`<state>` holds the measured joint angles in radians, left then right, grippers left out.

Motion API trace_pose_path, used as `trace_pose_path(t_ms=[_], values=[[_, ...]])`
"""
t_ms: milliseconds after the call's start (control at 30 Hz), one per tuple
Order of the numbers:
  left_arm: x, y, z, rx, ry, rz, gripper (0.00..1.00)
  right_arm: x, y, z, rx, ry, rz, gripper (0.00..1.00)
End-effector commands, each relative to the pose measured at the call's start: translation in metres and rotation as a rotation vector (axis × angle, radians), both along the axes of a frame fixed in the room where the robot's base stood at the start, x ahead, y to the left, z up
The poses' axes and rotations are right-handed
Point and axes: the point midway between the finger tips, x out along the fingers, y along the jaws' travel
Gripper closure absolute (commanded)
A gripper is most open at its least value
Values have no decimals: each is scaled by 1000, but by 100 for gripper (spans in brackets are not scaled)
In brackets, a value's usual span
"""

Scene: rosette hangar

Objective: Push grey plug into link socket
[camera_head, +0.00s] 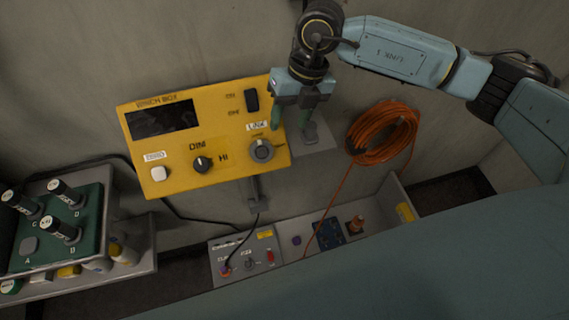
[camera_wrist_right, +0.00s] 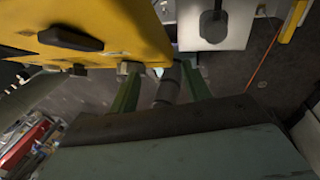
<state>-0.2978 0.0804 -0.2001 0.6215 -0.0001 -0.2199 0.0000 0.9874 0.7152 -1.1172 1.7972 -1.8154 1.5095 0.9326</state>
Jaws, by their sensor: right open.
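The yellow winch box (camera_head: 190,135) is on the wall. Under its LINK label is a round grey piece (camera_head: 261,150), apparently the grey plug at the link socket; I cannot tell how deep it sits. The socket opening is hidden. My right gripper (camera_head: 294,122) is open, fingers downward, at the box's right edge, above and right of that piece. In the right wrist view a dark grey cylinder (camera_wrist_right: 168,85), probably the plug, shows between the green fingers, beyond their tips or between them; no grip is visible. My left gripper is not in view.
A grey bracket (camera_head: 318,147) with a dark upright piece stands right of the box. A coiled orange cable (camera_head: 382,132) hangs further right. A grey tray (camera_head: 290,262) with connectors lies below. A green control panel (camera_head: 60,235) stands at left.

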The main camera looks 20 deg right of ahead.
Motion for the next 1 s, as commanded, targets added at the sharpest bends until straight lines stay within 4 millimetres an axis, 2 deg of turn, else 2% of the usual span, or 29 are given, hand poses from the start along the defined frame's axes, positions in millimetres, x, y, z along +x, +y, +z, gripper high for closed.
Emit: trace_pose_path(t_ms=[33, 100, 200, 300, 767, 1000], values=[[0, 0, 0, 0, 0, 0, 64, 6, -18, 2, -74, -7, -23, 52], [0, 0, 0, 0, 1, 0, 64, 11, -37, 5, -154, -11, -48, 52], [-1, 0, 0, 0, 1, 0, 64, 15, -55, 8, -226, -13, -75, 52], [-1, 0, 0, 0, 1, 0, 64, 17, -62, 10, -257, -15, -87, 52], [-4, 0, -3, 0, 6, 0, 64, 16, -62, 6, -257, -13, -85, 52], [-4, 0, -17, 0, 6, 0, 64, 16, -61, -17, -256, -11, -84, 52]])
